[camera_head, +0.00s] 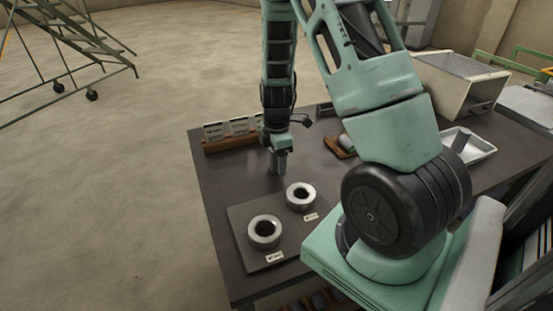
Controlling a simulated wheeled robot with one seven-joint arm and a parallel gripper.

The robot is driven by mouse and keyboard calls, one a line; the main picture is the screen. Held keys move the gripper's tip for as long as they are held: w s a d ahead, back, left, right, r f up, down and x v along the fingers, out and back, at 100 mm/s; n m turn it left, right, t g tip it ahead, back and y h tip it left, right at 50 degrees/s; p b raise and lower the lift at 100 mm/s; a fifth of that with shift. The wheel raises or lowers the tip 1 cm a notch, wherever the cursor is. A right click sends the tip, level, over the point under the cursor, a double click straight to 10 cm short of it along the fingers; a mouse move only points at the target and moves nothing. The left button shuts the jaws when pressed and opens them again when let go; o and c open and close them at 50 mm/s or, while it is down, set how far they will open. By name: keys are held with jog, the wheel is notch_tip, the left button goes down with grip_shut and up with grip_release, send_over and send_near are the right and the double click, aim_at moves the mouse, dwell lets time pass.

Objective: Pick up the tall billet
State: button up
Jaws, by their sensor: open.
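My gripper (279,158) points down over the dark table, behind the two metal rings. It is open, but its jaws are small in the picture. A narrow grey upright shape shows at its lower end; I cannot tell whether this is only the fingers or also a tall billet between them. A short grey cylinder (346,141) sits by a wooden holder (337,148) to the right of the gripper, partly hidden by my arm. I cannot tell for sure which thing is the tall billet.
Two metal rings (265,230) (301,195) lie on a dark plate (250,257) with small labels. A wooden rack with cards (238,128) stands at the table's back left. A silver tray (483,151) and an open metal box (462,82) are at the right.

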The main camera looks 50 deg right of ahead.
grip_shut()
jog(key=shift+r, duration=0.1)
